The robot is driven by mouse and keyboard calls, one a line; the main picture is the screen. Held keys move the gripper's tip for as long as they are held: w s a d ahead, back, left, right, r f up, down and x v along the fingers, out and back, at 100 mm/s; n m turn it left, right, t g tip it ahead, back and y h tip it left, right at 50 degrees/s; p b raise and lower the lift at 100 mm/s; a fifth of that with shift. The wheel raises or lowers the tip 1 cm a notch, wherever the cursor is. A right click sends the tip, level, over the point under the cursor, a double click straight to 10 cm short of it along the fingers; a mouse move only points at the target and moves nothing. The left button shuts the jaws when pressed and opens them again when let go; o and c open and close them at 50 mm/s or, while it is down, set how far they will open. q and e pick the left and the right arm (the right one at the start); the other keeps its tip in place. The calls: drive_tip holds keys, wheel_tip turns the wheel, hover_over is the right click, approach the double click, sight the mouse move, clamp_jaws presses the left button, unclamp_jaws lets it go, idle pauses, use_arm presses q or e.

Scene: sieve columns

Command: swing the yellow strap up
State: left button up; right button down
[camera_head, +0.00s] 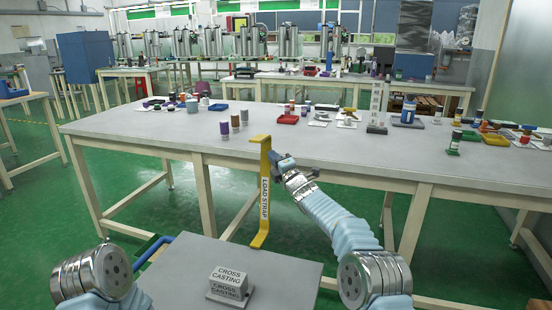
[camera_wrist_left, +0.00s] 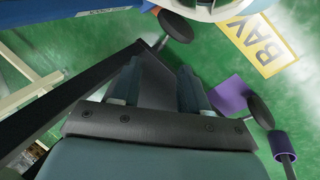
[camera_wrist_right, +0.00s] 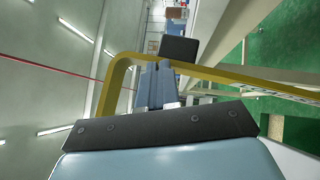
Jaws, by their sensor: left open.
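The yellow strap (camera_head: 265,195), lettered "LOAD STRAP", stands upright in front of the long table, with a bend at its top and another at its foot. My right gripper (camera_head: 277,158) is at its upper part. In the right wrist view the strap (camera_wrist_right: 235,77) crosses at the tips of the nearly closed fingers (camera_wrist_right: 158,72), which appear shut on it; the exact contact is partly hidden. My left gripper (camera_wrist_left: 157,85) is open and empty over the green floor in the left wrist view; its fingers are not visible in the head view.
A grey block lettered "CROSS CASTING" (camera_head: 229,279) sits on a grey top (camera_head: 185,265) close in front. A "BAY" sign (camera_wrist_left: 258,42) marks the floor below my left gripper.

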drive_tip(key=shift+s+a, duration=0.15)
drive_tip(key=shift+a, duration=0.15)
